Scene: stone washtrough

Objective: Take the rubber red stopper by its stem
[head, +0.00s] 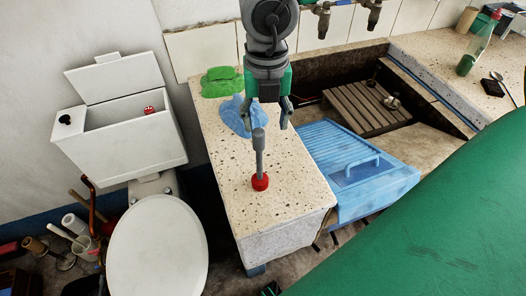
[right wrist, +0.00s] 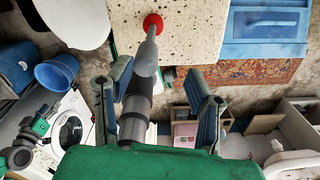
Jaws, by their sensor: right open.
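The red stopper (head: 260,182) stands on the speckled stone ledge (head: 225,150) with its grey stem (head: 259,150) pointing up. In the right wrist view the red stopper (right wrist: 153,22) is at the top, with its grey stem (right wrist: 146,58) coming toward the camera. My right gripper (head: 266,117) is open and empty, its fingers hanging just above and behind the stem's top in the head view. In the right wrist view the stem's end shows between the open fingertips (right wrist: 158,70). I cannot tell whether a finger touches it.
A green cloth (head: 222,81) and a blue cloth (head: 236,115) lie on the ledge behind the stopper. A blue washboard-like tray (head: 345,160) stands to the right, before the trough with a wooden grate (head: 365,106). A toilet (head: 158,245) is at left. The ledge around the stopper is clear.

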